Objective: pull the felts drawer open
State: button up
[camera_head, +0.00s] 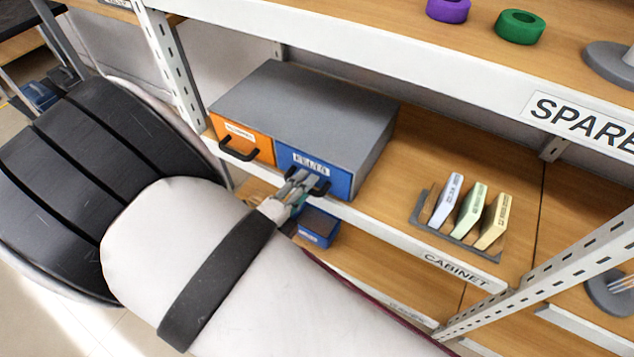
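A grey cabinet (310,105) with two drawer fronts stands on the middle shelf. The right drawer is the blue felts drawer (342,183), labelled FELTS, and its front looks flush with the cabinet. Its dark handle (322,187) is partly hidden by my gripper. My gripper (303,181) is at the front of the blue drawer, with its fingers at the handle. I cannot tell whether the fingers are closed around the handle or only beside it. The left drawer is orange (243,142) with a black handle (238,152), and it is shut.
A grey rack (455,236) with several upright labelled cards stands right of the cabinet. A blue bin (316,228) sits on the shelf below. White shelf posts (565,262) rise at left and right. The upper shelf holds purple and green rings (520,27).

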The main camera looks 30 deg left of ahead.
jog(key=shift+w, duration=0.4)
jog(key=shift+c, duration=0.5)
grip_shut()
